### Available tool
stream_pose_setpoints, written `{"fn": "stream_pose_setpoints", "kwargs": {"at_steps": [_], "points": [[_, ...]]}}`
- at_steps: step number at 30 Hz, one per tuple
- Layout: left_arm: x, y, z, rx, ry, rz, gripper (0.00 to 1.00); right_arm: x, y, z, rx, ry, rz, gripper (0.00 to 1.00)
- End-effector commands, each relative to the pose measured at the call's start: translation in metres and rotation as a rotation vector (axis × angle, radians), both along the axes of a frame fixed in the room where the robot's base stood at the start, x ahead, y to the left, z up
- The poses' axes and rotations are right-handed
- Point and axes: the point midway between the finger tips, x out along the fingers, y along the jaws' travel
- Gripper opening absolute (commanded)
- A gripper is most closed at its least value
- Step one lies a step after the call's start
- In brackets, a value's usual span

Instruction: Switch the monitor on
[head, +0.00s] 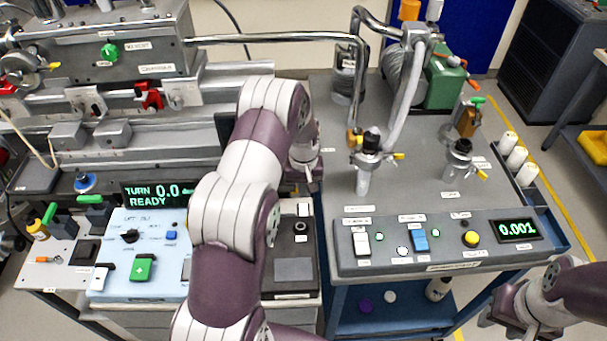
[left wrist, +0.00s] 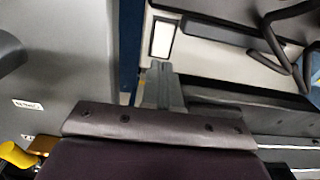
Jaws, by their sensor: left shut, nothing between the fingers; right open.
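I cannot tell for certain which thing is the monitor. A dark upright panel (head: 224,131) shows partly behind my left arm in the head view; most of it is hidden. Two lit displays show: one reading "TURN 0.0 READY" (head: 157,194) on the left bench and one reading 0.001 (head: 516,229) on the grey control panel. My left gripper (head: 311,184) is above the gap between the two benches, shut and empty. Its closed fingers (left wrist: 161,84) also show in the left wrist view. My right gripper (head: 500,322) is open at the lower right, in front of the grey bench.
The grey panel (head: 440,255) carries a white rocker (head: 361,242), a blue rocker (head: 420,240) and a yellow knob (head: 471,238). The pale blue panel (head: 115,225) carries a green switch (head: 143,267). Valves and hoses stand behind the grey panel. A metal pipe (head: 270,38) crosses the back.

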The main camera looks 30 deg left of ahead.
Motion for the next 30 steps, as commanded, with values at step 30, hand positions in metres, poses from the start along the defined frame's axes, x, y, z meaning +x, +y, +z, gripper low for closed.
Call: {"fn": "stream_pose_setpoints", "kwargs": {"at_steps": [30], "points": [[0.001, 0.001, -0.056, 0.000, 0.002, 0.000, 0.00, 0.000, 0.000, 0.003, 0.000, 0.000, 0.000, 0.43]]}}
